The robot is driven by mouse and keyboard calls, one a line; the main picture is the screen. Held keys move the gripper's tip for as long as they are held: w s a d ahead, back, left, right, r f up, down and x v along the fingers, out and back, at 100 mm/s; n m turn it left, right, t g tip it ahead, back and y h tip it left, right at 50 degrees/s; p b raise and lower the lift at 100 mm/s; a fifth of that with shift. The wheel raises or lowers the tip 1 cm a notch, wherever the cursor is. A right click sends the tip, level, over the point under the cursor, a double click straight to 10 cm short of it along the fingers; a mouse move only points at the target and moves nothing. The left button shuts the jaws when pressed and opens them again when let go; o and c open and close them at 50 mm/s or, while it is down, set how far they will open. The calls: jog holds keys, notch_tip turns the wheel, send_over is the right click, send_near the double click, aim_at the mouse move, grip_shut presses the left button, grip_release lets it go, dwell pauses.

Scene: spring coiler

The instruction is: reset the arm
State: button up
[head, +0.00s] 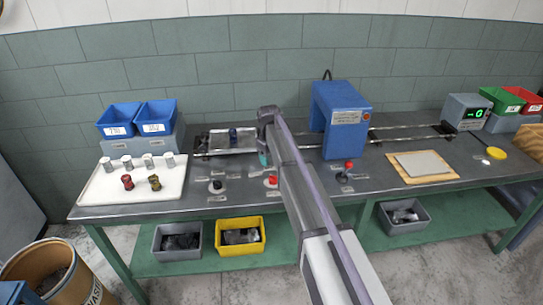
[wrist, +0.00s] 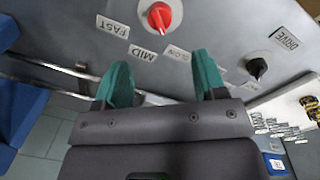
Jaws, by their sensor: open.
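My arm reaches out over the workbench (head: 225,193) in the head view and hides part of its middle. My gripper (wrist: 162,75) shows in the wrist view with its two teal fingers spread apart and nothing between them. In the head view only a bit of teal at the gripper shows beside the arm, above the bench's middle. A red knob (wrist: 159,17) with FAST, MID and SLOW labels lies beyond the fingertips, apart from them. A black knob (wrist: 257,68) near a DRIVE label is to the right of the right finger.
A blue machine housing (head: 342,120) stands right of my arm. A metal tray (head: 233,140) is left of it. A white board (head: 130,185) with several cylinders and two spools lies at left. Blue bins (head: 156,117) stand behind it. A display box (head: 467,111) is at right.

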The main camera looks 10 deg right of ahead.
jog(key=s+m, duration=0.6)
jog(key=s, duration=2.9)
jog(key=shift+d+y, duration=0.3)
jog(key=shift+d, duration=0.05)
jog(key=shift+c, duration=0.4)
